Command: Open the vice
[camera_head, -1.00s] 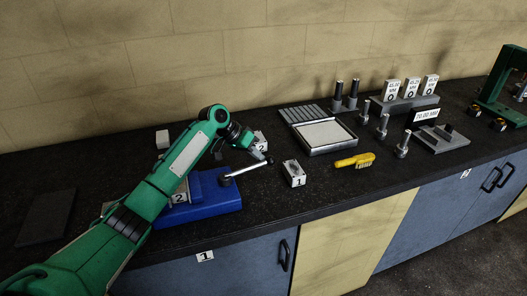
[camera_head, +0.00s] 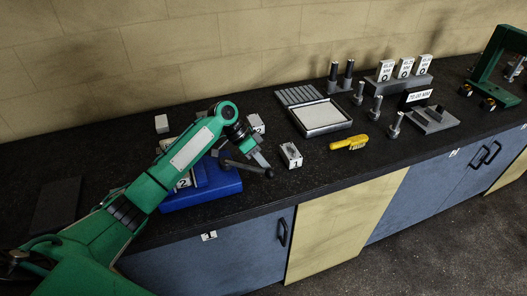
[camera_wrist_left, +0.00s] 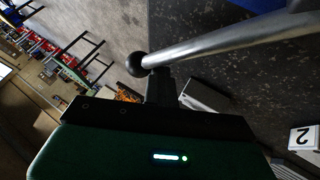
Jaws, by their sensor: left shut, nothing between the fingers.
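The vice (camera_head: 218,190) has a blue base and stands near the front edge of the bench, partly hidden behind my left arm. Its bar handle (camera_head: 245,169) runs to the right and slightly toward the front edge, with a dark ball at its end. My left gripper (camera_head: 262,158) is shut and empty, pointing down right beside the handle's outer end. In the left wrist view the silver handle (camera_wrist_left: 215,42) crosses from the upper right to its black ball (camera_wrist_left: 136,64), right against the dark finger (camera_wrist_left: 159,88). I cannot tell whether they touch.
A block marked 1 (camera_head: 291,155) stands just right of the gripper. Beyond are an open grey tray (camera_head: 322,117), a yellow brush (camera_head: 349,143) and several upright metal pins. A dark flat plate (camera_head: 56,204) lies at the left.

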